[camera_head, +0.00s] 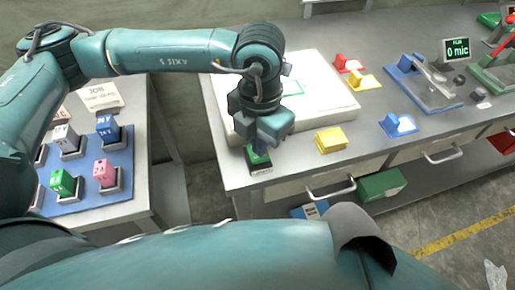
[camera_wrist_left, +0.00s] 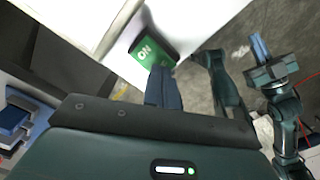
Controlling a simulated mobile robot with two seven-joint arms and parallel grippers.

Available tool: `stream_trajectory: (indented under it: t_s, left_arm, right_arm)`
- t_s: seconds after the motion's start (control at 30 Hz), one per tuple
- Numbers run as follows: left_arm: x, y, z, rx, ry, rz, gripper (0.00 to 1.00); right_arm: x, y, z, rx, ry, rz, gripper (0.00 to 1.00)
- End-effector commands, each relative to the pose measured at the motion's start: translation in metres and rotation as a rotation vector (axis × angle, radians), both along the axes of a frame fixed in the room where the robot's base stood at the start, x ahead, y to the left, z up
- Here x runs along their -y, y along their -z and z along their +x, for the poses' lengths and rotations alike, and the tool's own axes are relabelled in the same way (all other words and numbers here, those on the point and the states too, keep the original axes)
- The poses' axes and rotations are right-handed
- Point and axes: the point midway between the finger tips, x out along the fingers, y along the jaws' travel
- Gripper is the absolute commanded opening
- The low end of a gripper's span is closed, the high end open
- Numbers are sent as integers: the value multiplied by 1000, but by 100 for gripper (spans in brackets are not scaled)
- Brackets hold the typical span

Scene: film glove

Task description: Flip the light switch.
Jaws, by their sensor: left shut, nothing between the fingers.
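The light switch (camera_head: 259,157) is a small dark block with a green face at the near left corner of the grey workbench. In the left wrist view its green face (camera_wrist_left: 148,50) reads "ON". My left gripper (camera_head: 260,148) points down at the switch, shut and empty. Its blue fingertips (camera_wrist_left: 162,70) are right at the edge of the green face; I cannot tell whether they touch it. The gripper hides part of the switch in the head view. My right gripper (camera_wrist_left: 260,48) shows at the right of the left wrist view, away from the bench; its finger gap is unclear.
A white board (camera_head: 325,100) lies behind the switch. A side table at left holds a blue mat (camera_head: 122,160) with several coloured blocks. Drawer handles (camera_head: 332,190) stick out in front.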

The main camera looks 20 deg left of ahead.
Motion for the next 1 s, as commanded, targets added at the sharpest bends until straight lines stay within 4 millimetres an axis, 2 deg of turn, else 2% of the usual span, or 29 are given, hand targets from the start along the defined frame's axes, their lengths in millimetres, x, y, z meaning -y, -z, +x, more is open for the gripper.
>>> stream_trajectory:
  t_s: [1.0]
  left_arm:
    - [0,17,0,0,0,0,0]
  right_arm:
    - [-1,19,2,6,0,0,0]
